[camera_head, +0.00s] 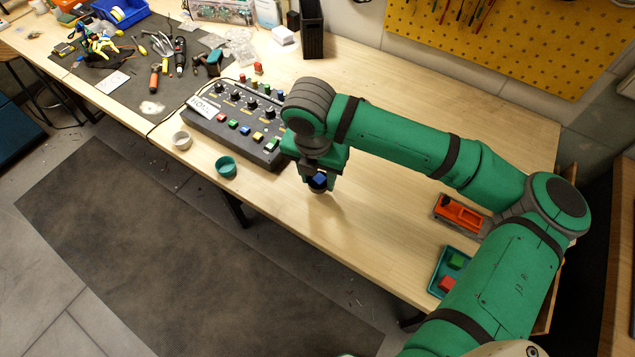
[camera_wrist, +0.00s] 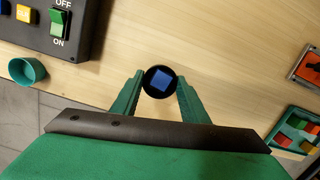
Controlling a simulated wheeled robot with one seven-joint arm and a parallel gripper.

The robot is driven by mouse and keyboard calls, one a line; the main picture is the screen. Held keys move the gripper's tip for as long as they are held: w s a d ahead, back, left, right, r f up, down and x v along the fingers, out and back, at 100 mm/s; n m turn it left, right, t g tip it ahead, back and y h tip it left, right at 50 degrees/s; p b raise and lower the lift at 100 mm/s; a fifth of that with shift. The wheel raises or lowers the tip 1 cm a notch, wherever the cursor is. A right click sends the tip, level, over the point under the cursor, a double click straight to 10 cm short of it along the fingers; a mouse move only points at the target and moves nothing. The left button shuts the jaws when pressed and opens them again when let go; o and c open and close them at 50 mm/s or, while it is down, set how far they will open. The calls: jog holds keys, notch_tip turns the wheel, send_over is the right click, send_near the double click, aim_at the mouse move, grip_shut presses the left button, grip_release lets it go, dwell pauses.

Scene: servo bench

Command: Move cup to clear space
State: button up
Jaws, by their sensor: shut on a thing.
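A dark round cup (camera_wrist: 147,84) with a blue cube (camera_wrist: 161,80) inside it is between my fingers in the wrist view. My gripper (camera_wrist: 159,92) is shut on this cup, with one finger on each side. In the head view my gripper (camera_head: 318,178) is over the middle of the bench near its front edge, and the blue cube (camera_head: 319,179) shows in the cup. The fingers partly hide the cup there. I cannot tell whether its base touches the bench. A teal cup (camera_head: 226,167) and a white cup (camera_head: 182,141) stand to the left along the front edge.
A control box (camera_head: 235,120) with knobs and buttons lies left of my gripper. A teal tray (camera_head: 434,287) with green and red cubes and an orange-and-grey fixture (camera_head: 460,214) are at right. Bare wood (camera_head: 370,220) lies between my gripper and them. Tools crowd the far left.

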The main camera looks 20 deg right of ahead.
jog(key=shift+f, duration=1.45)
jog(key=shift+f, duration=0.15)
jog(key=o, duration=1.1)
jog(key=r, duration=0.8)
jog(key=s+a+r, duration=0.1)
jog(key=r, duration=0.3)
jog(key=shift+r, duration=0.15)
